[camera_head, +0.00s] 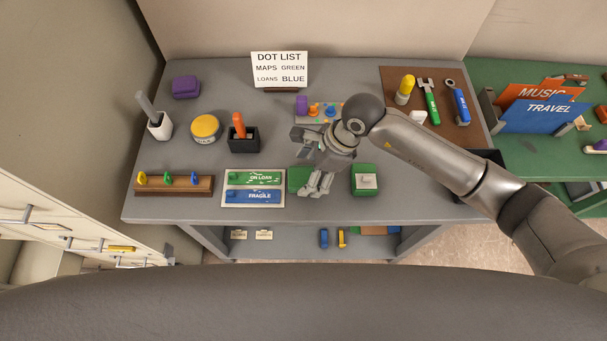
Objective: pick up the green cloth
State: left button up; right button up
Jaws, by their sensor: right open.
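A flat green piece (298,180), which looks like the green cloth, lies near the front edge of the grey desk (300,212). My right gripper (320,186) is over the desk, fingers pointing toward the front edge, and hides the right part of the green piece. The gripper is open, with nothing seen between its fingers. I cannot tell whether it touches the green piece. A second green item (359,188) with a pale block on top lies just to the right. My left gripper is not in view.
Left of the green piece is a board with ON LOAN and FRAGILE labels (253,209). A black cup (245,145), a yellow round tin (206,128) and a wooden rack (174,193) stand farther left. A brown tool mat (455,135) lies right. My right forearm crosses the desk's right side.

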jog(key=shift+x, duration=1.3)
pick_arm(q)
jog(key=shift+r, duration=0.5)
pick_arm(e)
jog(key=shift+c, duration=0.3)
jog(key=c, duration=1)
jog(key=shift+r, duration=0.2)
jog(key=shift+a+r, duration=0.1)
jog(key=shift+r, duration=0.5)
pick_arm(q)
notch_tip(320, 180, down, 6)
jog(key=b, duration=0.5)
pick_arm(e)
jog(key=s+a+r, duration=0.1)
jog(key=s+r, duration=0.3)
jog(key=s+a+r, duration=0.1)
jog(key=s+r, duration=0.2)
jog(key=s, duration=0.2)
jog(key=s+a+r, duration=0.1)
jog(key=s+r, duration=0.3)
jog(key=shift+s+a+r, duration=0.25)
jog(key=shift+a+r, duration=0.05)
jog(key=shift+a, duration=0.05)
